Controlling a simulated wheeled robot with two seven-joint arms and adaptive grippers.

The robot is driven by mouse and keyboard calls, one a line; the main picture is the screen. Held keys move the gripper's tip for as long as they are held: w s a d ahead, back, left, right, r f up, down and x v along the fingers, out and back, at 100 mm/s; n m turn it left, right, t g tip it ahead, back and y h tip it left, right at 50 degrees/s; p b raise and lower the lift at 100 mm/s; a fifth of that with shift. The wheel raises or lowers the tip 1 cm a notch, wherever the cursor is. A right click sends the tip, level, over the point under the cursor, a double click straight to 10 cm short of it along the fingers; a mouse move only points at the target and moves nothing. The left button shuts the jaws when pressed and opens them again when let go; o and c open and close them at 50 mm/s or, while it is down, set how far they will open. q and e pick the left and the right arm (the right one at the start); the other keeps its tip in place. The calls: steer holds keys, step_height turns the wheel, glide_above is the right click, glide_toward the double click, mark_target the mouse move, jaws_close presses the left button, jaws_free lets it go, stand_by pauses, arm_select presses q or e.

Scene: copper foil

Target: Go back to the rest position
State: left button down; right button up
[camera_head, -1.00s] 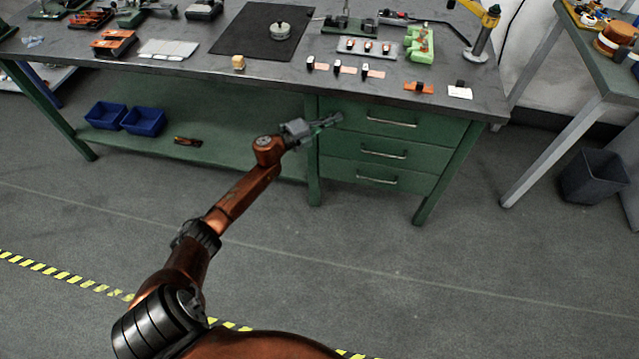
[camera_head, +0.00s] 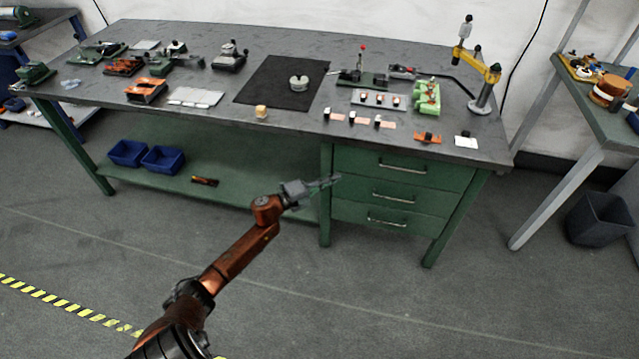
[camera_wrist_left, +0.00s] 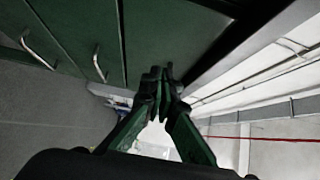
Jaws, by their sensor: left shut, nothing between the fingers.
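My left gripper (camera_head: 330,182) is shut and empty, its arm reaching in from the bottom of the head view. It appears in front of the green drawers, below the top of the workbench (camera_head: 215,108). In the left wrist view my left gripper (camera_wrist_left: 161,75) shows its two fingertips together with nothing between them. The drawer fronts (camera_wrist_left: 95,35) fill the upper left of that view. I cannot tell the exact gap between the gripper and the drawers. My right gripper is in neither view.
The bench holds a black mat (camera_head: 262,92) with a round metal part (camera_head: 299,83), a yellow lamp-like stand (camera_head: 487,75) and several small fixtures. Blue bins (camera_head: 163,159) sit on the lower shelf. A dark waste bin (camera_head: 598,218) stands at right. The floor in front is clear.

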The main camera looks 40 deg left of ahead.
arm_select(q)
steer(key=shift+p+v, duration=0.4)
steer(key=shift+v, duration=1.7)
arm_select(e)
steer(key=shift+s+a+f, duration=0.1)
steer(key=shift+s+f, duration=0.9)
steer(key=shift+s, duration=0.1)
